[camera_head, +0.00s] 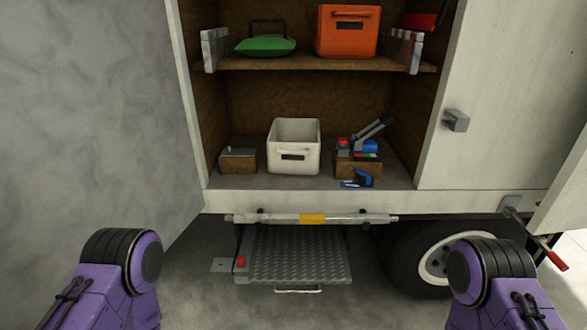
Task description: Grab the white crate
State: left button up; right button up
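The white crate (294,158) stands upright on the lower floor of the truck's open compartment, near its middle. It looks empty inside, and a handle slot shows in its front wall. Nothing is touching it from my side. Purple links of my two arms show at the bottom left and bottom right corners, well short of the crate. Neither of my grippers is in the picture.
A blue tool (358,180) lies in front. Above, a shelf (310,63) holds an orange crate (346,33). A bar (312,218) and metal step (297,256) are below.

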aim_at(294, 145)
jog(key=z, duration=1.2)
jog(key=i, duration=0.8)
jog(key=u, duration=0.2)
